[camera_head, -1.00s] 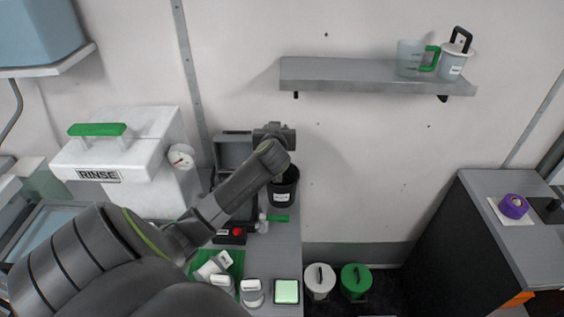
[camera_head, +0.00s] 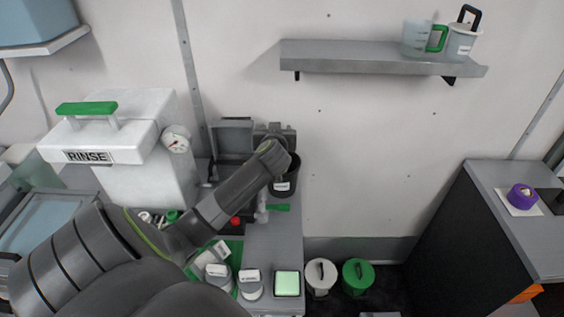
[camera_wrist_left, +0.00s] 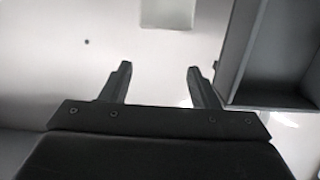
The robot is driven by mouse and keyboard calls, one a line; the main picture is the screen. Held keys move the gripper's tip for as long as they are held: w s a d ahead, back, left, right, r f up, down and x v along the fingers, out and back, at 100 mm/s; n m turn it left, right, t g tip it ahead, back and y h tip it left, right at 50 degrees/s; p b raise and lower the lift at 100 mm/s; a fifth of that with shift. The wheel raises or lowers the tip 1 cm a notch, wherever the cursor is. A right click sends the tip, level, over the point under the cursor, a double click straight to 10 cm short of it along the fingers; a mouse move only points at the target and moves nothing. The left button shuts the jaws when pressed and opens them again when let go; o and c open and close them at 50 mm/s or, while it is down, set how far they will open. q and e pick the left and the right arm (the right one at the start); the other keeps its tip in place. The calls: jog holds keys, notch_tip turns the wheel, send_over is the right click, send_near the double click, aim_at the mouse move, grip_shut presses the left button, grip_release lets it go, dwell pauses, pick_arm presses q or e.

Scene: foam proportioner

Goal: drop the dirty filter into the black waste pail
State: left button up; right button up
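The black waste pail (camera_head: 289,178), with a white label, stands on the far part of the grey counter, partly behind my left wrist. My left arm reaches from the lower left towards it. In the head view the left gripper (camera_head: 273,133) is mostly hidden by its own wrist, close to the pail's rim. In the left wrist view the left gripper's two fingers (camera_wrist_left: 159,72) are apart with nothing between them. I cannot make out the dirty filter in either view. My right gripper is not in view.
A white RINSE tank (camera_head: 125,150) and a grey open-lidded case (camera_head: 232,137) stand left of the pail. White containers (camera_head: 250,283) and a pale green square (camera_head: 287,283) sit at the counter's front. Two lidded bins (camera_head: 357,276) stand right of the counter. A shelf (camera_head: 380,57) hangs above.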

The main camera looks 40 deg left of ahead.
pick_arm(q)
jog(key=shift+o, duration=1)
jog(key=shift+s+d, duration=0.3)
jog(key=b+v, duration=0.3)
jog(key=v, duration=1.3)
jog(key=shift+s+r, duration=0.25)
jog(key=shift+d, duration=0.2)
